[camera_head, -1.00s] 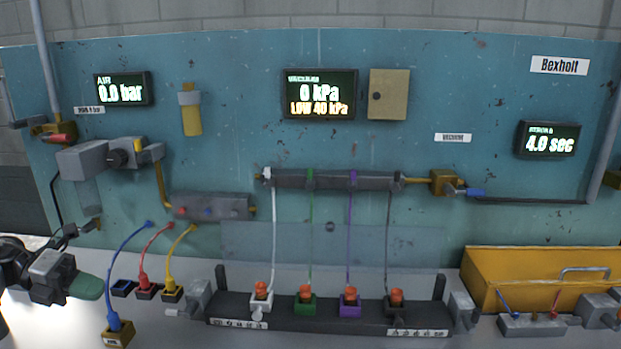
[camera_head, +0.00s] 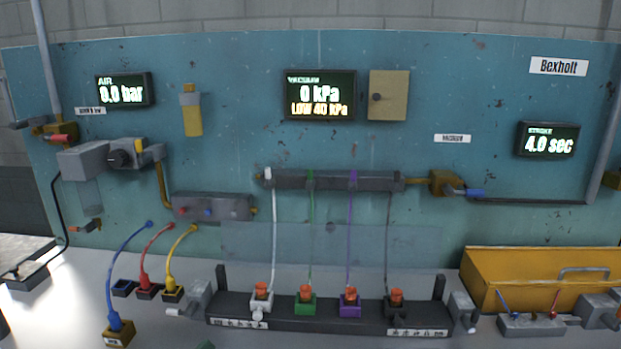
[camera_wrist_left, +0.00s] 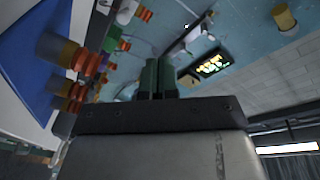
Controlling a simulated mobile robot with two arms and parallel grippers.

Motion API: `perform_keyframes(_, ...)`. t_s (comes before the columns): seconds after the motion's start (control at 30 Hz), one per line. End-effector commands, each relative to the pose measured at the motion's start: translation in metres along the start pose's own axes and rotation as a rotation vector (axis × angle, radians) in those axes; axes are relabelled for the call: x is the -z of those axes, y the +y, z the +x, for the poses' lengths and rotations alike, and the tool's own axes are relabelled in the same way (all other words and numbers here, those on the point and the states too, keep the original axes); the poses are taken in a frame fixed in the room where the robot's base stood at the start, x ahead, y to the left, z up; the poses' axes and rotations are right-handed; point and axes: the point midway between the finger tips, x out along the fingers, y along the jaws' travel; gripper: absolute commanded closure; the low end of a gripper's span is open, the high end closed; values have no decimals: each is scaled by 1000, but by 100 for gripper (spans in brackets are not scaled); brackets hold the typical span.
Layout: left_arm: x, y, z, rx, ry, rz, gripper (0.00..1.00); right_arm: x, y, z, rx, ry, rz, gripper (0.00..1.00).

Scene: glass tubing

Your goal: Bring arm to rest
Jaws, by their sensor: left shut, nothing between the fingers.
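My left gripper shows in the left wrist view (camera_wrist_left: 158,78) with its two green fingers together and nothing between them. In the head view only a small green tip of it (camera_head: 205,345) shows at the bottom edge, in front of the black rack. The rest of that arm is almost wholly out of the head view. My right gripper is in neither view.
The black rack (camera_head: 325,318) holds several orange-capped fittings joined by tubes to the manifold (camera_head: 335,181). Blue, red and yellow hoses (camera_head: 172,255) stand left of it. A yellow bin (camera_head: 530,270) is at the right. The teal panel (camera_head: 400,140) rises behind.

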Motion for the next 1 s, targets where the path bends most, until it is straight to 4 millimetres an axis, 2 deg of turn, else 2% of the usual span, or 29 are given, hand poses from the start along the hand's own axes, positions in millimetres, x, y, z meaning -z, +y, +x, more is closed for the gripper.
perform_keyframes(0.03, -7, 15, -18, -17, -107, -91, 100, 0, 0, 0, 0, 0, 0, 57)
perform_keyframes(0.23, -32, 65, -103, -132, -557, -399, 100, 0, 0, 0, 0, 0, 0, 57)
perform_keyframes(0.3, -35, 78, -131, -176, -680, -473, 100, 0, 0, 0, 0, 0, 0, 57)
perform_keyframes(0.5, -32, 103, -195, -284, -931, -612, 100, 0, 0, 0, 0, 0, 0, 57)
perform_keyframes(0.87, -12, 125, -284, -449, -1244, -764, 100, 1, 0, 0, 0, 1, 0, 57)
perform_keyframes(1.0, -34, 148, -277, -460, -1260, -760, 100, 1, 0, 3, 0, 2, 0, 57)
